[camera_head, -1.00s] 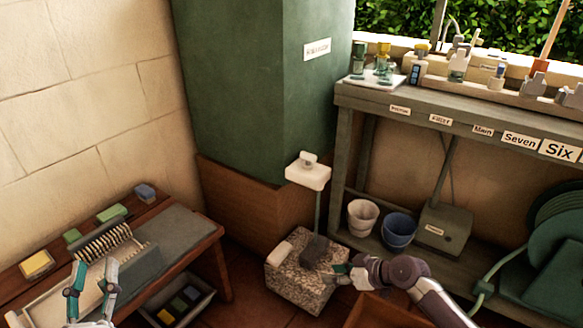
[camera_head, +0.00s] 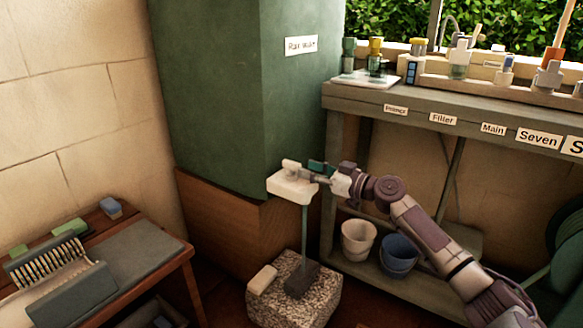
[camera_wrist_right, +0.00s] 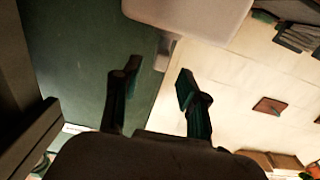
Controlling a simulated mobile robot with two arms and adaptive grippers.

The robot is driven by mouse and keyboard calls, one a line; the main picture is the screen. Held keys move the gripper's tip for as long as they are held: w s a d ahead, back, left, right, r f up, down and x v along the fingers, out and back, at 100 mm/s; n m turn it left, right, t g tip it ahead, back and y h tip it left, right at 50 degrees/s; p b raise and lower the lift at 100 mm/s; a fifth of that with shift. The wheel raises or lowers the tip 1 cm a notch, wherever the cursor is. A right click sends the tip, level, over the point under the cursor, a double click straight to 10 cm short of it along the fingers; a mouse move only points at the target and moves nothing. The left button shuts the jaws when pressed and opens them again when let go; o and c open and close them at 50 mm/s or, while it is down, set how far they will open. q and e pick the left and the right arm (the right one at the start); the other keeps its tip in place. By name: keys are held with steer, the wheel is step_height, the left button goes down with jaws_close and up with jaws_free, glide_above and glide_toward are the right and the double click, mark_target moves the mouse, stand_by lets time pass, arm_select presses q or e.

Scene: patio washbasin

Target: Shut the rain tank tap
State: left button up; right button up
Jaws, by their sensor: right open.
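The green rain tank (camera_head: 215,90) stands on a brown wooden base and bears a white label. In front of it, a white block (camera_head: 288,190) with a small pale knob (camera_head: 291,167) on top sits on a thin post above a speckled stone block. I cannot tell whether this is the tap. My right gripper (camera_head: 310,172) is open at the right side of the white block, close to the knob; contact cannot be made out. In the right wrist view, the open fingers (camera_wrist_right: 155,88) are apart with nothing clearly between them, below the white block (camera_wrist_right: 190,12). My left gripper is out of view.
The stone block (camera_head: 318,297) stands on the floor with a small pale piece on it. A labelled bench (camera_head: 350,108) stands at right, with a white bucket (camera_head: 358,240) and blue bucket (camera_head: 398,257) underneath. A wooden table (camera_head: 150,255) is at left.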

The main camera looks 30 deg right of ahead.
mark_target(292, 162)
steer(key=shift+b+x, duration=0.45)
steer(key=shift+x, duration=2.7)
steer(key=shift+c, duration=0.4)
jaws_close()
